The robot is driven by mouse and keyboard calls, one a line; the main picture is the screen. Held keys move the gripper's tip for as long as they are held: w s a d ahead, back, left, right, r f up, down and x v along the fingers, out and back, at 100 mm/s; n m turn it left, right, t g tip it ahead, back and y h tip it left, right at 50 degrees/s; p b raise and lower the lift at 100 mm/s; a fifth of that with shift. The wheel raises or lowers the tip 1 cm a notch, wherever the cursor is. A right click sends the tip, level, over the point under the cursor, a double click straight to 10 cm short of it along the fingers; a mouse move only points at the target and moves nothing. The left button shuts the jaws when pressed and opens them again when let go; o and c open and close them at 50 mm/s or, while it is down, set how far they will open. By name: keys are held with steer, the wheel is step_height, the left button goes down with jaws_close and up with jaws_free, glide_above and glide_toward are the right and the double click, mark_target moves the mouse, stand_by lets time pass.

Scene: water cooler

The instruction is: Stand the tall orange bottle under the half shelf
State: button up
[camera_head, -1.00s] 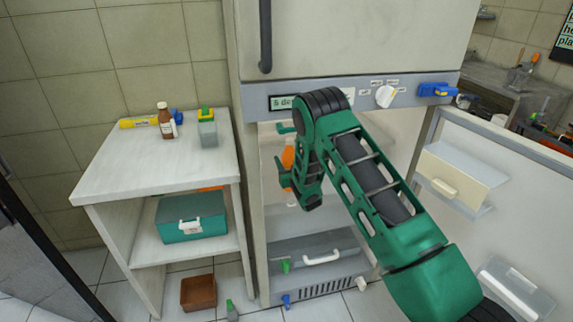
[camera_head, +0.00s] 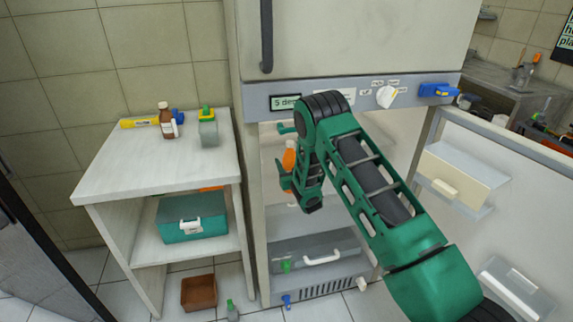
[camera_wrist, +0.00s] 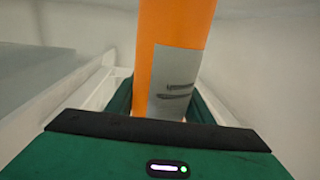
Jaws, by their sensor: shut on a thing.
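The tall orange bottle (camera_head: 289,157) is inside the open fridge, partly hidden behind my green gripper (camera_head: 285,180). In the wrist view the orange bottle (camera_wrist: 172,30) with a grey label stands between my jaws, and my gripper (camera_wrist: 162,102) is shut on it. It looks about upright. Its base and top are out of the wrist view, so I cannot tell whether it touches a surface. The half shelf is not clearly made out; a pale flat panel (camera_wrist: 35,75) shows at the left of the wrist view.
My arm crosses the fridge opening. The fridge door (camera_head: 500,165) with bins stands open at right. A grey drawer (camera_head: 312,250) is low in the fridge. A white side table (camera_head: 150,170) at left holds a brown bottle (camera_head: 167,122) and a grey bottle (camera_head: 208,130).

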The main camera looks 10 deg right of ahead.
steer(key=o, duration=1.4)
steer(key=shift+s, duration=0.1)
